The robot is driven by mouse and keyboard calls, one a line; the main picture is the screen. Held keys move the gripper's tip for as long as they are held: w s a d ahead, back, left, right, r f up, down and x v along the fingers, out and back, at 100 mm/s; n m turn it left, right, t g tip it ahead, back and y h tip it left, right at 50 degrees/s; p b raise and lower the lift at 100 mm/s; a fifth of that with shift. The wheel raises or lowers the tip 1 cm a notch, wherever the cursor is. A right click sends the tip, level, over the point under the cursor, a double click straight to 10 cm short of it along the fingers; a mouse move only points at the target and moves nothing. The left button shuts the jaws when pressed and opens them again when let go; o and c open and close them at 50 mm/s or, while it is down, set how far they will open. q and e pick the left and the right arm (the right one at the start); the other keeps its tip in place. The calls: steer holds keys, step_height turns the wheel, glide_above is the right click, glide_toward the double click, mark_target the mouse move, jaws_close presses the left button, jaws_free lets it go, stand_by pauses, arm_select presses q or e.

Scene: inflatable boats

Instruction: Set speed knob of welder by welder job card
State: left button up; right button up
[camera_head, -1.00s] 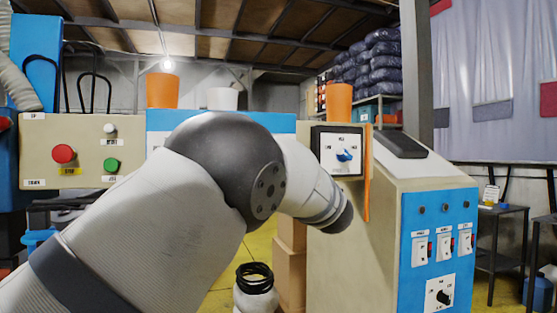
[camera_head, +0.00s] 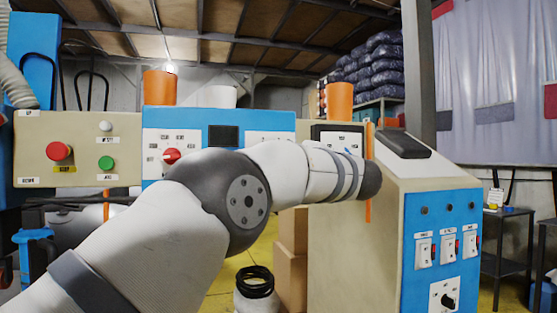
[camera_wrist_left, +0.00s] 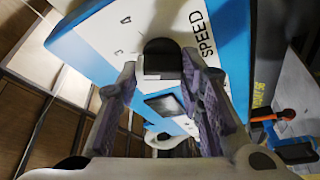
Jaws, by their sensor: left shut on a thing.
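The welder's blue panel (camera_head: 196,122) is across the middle of the head view. It carries a red knob (camera_head: 171,156) on a white plate, a dark display (camera_head: 223,136), and another white plate (camera_head: 268,136) partly covered by my left arm. In the left wrist view, a dark knob (camera_wrist_left: 162,62) stands on the white plate lettered SPEED (camera_wrist_left: 205,35). My left gripper (camera_wrist_left: 161,66) is shut on this knob, one finger on each side. The knob's pointer and the dial marks are mostly hidden. My arm hides the gripper in the head view. My right gripper is not in view.
A beige box (camera_head: 78,150) with red and green buttons is at the left.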

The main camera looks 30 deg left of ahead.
arm_select(q)
steer(key=shift+s+r+n+g+h+b, duration=0.15)
steer(key=shift+n+h, duration=0.45)
steer(key=shift+n, duration=0.95)
steer(key=shift+w+f+n+g+h+b, duration=0.1)
steer(key=shift+n+g+h+b, duration=0.35)
steer(key=shift+n, duration=1.15)
steer(key=shift+s+r+n+h, duration=0.1)
steer(key=shift+n+h, duration=0.65)
steer(key=shift+n, duration=0.8)
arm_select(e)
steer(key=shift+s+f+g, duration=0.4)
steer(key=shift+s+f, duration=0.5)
arm_select(q)
steer(key=o, duration=1.2)
steer(key=shift+c, duration=0.2)
